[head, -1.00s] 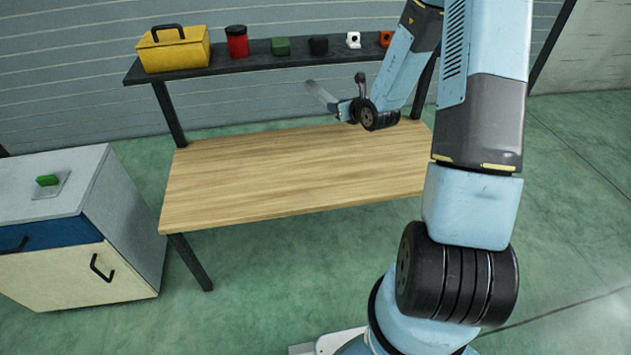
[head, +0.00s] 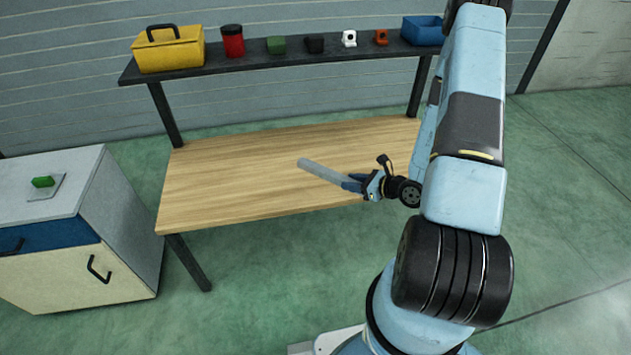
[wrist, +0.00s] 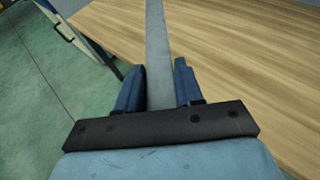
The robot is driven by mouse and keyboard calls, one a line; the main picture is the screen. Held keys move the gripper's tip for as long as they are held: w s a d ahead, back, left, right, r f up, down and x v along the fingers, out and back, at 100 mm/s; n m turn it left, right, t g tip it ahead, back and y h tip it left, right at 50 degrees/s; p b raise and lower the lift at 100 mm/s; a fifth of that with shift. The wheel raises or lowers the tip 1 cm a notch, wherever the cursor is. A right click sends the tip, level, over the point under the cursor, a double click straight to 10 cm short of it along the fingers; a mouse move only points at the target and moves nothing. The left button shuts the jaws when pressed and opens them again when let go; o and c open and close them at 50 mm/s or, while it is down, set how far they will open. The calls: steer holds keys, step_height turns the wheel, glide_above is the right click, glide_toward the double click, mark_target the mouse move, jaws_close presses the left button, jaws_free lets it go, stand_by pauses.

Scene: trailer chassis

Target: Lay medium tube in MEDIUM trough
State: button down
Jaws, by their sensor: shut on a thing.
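A long grey tube (head: 323,172) is held at one end by my gripper (head: 352,183) in the head view. It points left and away, over the wooden bench top (head: 215,185). In the wrist view the tube (wrist: 157,60) runs forward between the two blue fingers of my gripper (wrist: 160,88). A gap shows beside the tube on the right in that view. I cannot tell the exact height of the tube above the bench. No trough can be made out in either view.
A black shelf (head: 290,62) behind the bench holds a yellow toolbox (head: 170,52), a red canister (head: 232,42), several small blocks and a blue bin (head: 422,30). A cabinet (head: 75,240) with a green item (head: 43,182) stands left. The bench top is otherwise clear.

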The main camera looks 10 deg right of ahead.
steer(key=w+a+f, duration=0.2)
steer(key=w+f, duration=0.2)
steer(key=w, duration=0.5)
glide_above(333, 187)
step_height(333, 187, down, 6)
steer(key=shift+a+r, duration=0.1)
steer(key=shift+f, duration=1.6)
steer(key=c, duration=0.7)
jaws_free()
